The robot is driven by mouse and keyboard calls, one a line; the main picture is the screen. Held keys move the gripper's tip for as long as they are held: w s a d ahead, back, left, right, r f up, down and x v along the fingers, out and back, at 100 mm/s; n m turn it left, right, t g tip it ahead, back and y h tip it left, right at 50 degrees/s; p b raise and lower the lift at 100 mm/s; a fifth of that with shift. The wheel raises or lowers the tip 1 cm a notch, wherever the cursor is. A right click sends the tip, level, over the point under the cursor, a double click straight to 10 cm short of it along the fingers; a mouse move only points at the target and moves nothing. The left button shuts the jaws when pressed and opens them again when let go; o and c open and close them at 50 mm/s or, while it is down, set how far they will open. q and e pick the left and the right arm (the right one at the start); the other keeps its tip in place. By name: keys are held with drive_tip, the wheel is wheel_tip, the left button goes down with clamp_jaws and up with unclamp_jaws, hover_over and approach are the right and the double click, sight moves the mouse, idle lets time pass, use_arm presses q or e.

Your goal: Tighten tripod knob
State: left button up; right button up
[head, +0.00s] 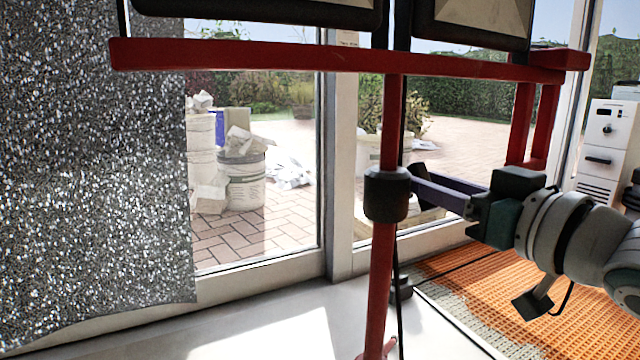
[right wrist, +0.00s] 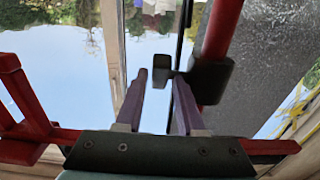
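The red tripod pole (head: 381,275) stands upright in the head view, with a black collar (head: 387,194) around it. A small black knob (right wrist: 162,66) sticks out from the collar's side; it also shows in the head view (head: 417,170). My right gripper (head: 418,184) reaches in from the right with its purple fingers pointing at the collar. In the right wrist view its fingers (right wrist: 160,78) are apart, with the knob at the gap between their tips. I cannot tell whether either finger touches the knob. My left gripper is not in view.
A red crossbar (head: 330,60) with black work lamps (head: 478,22) tops the pole. A speckled grey panel (head: 95,190) fills the left. Behind are glass doors, with buckets (head: 243,185) outside. Orange matting (head: 505,280) lies at right, near a white machine (head: 603,150). A black cable hangs beside the pole.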

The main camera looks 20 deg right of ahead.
drive_tip(key=shift+c, duration=0.4)
clamp_jaws()
drive_tip(key=shift+r+p, duration=0.1)
drive_tip(key=shift+p, duration=0.2)
drive_tip(key=r+g+p, duration=0.1)
drive_tip(key=p, duration=0.4)
drive_tip(key=g+p, duration=0.2)
drive_tip(key=p, duration=0.4)
drive_tip(key=shift+w+r, duration=0.1)
drive_tip(key=shift+r, duration=0.3)
drive_tip(key=g+p, duration=0.2)
drive_tip(key=p, duration=0.3)
drive_tip(key=g+p, duration=0.2)
drive_tip(key=p, duration=0.3)
drive_tip(key=shift+w+g, duration=0.35)
drive_tip(key=shift+g, duration=0.05)
drive_tip(key=shift+w+f+g+h+p, duration=0.1)
drive_tip(key=shift+f+g+h+p, duration=0.25)
drive_tip(key=shift+g+p, duration=0.8)
drive_tip(key=shift+g, duration=0.35)
drive_tip(key=shift+f, duration=0.2)
